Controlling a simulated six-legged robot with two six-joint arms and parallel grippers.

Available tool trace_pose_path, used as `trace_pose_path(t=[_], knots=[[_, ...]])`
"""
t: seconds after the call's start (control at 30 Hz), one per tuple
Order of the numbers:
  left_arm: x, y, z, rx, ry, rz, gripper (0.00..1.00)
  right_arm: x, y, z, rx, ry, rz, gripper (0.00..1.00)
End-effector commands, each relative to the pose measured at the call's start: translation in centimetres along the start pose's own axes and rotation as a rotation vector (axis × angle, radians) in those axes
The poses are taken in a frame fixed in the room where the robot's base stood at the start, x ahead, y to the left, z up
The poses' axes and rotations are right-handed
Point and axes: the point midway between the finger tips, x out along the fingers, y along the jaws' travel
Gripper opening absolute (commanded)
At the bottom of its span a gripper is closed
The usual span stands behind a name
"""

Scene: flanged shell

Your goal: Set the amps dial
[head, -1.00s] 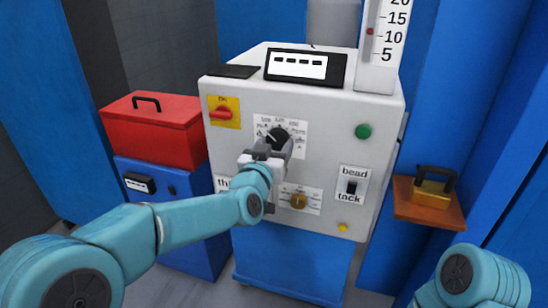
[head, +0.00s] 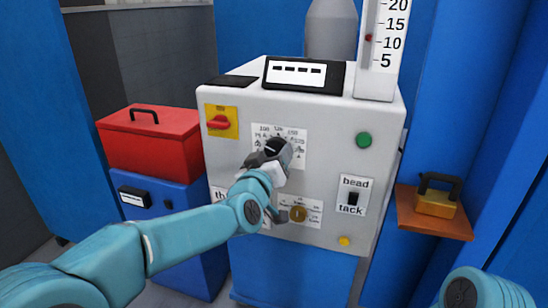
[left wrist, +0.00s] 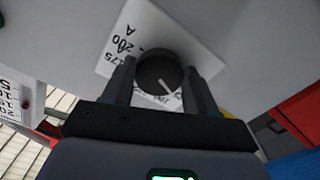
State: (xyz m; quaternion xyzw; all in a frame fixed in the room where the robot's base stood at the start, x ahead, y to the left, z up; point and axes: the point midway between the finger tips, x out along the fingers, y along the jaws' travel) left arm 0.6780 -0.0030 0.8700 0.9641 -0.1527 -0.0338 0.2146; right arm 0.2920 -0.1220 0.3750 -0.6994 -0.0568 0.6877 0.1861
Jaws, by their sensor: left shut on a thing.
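The amps dial is a dark round knob (head: 279,148) on a white numbered plate (head: 263,131) on the front of the pale grey machine. My left gripper (head: 273,154) reaches it from the lower left, its fingers covering much of it. In the left wrist view the dial (left wrist: 158,76) sits between the two fingers of my left gripper (left wrist: 160,84), which are shut on its sides. My right gripper is out of view.

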Motion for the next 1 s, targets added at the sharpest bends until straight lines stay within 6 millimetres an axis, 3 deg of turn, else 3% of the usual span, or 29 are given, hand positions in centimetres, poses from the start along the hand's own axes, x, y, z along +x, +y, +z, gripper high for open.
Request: trace_pose_path(t=[0.17,0.2,0.27,0.67,0.77,1.0], knots=[[0.0,0.0,0.1,0.001,-0.002,0.000,0.27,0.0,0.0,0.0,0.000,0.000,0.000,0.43],[0.0,0.0,0.1,0.001,-0.002,0.000,0.67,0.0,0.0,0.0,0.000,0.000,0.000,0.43],[0.0,0.0,0.1,0.001,-0.002,0.001,0.83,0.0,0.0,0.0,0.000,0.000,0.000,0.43],[-0.8,0.0,-0.1,0.001,0.001,0.000,0.83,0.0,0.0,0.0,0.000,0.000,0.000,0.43],[-2.4,0.1,-0.1,0.001,0.000,0.001,0.83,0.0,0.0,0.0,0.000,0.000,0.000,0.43],[-8.6,0.1,-0.1,0.002,0.000,0.001,0.83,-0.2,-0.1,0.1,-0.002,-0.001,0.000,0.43]])
